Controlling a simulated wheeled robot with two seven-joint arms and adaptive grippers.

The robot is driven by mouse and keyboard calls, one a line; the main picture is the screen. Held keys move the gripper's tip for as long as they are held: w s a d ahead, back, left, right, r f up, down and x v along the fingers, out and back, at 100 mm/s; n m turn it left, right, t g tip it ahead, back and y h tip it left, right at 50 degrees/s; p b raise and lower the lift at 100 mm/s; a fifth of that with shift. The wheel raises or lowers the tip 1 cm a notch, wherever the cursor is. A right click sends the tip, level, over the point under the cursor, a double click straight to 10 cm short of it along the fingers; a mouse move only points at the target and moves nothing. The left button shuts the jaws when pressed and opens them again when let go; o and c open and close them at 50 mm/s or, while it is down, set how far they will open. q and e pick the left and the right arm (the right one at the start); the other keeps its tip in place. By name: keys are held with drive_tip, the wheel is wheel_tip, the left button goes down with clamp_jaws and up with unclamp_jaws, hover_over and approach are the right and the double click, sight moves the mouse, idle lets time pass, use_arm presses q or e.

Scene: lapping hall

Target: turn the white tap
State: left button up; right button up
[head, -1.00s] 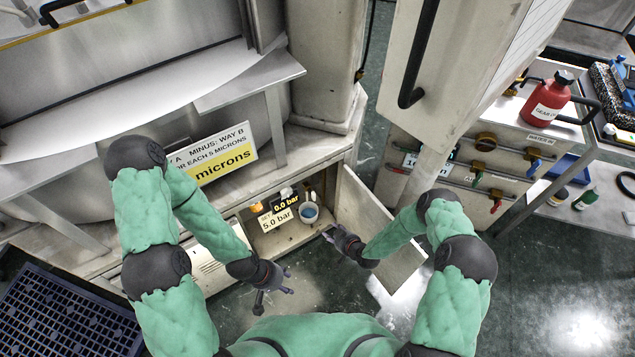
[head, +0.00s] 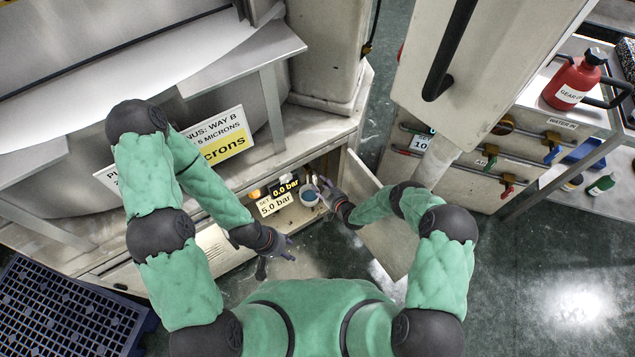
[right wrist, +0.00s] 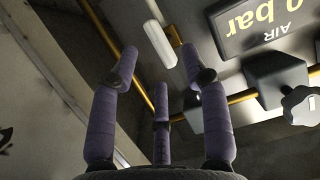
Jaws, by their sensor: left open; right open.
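The white tap (right wrist: 160,44) shows in the right wrist view as a white lever by a brass pipe. It lies ahead of my open right gripper (right wrist: 161,70), between its two outer fingertips in the picture. No contact is visible. In the head view I cannot make out the tap. There my right gripper (head: 325,190) is at the opening of the low cabinet (head: 292,218), beside the blue-filled cup (head: 310,196). My left gripper (head: 277,257) is open and empty in front of the cabinet, low over the floor.
An open cabinet door (head: 385,240) stands right of my right gripper. Pressure signs (head: 276,204) reading 0.0 bar and 5.0 bar sit inside the cabinet. A blue grate (head: 65,310) lies at lower left.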

sight(314, 179)
drive_tip(key=shift+b+x, duration=0.6)
drive_tip(key=shift+x, duration=1.35)
drive_tip(key=shift+c, duration=0.2)
clamp_jaws()
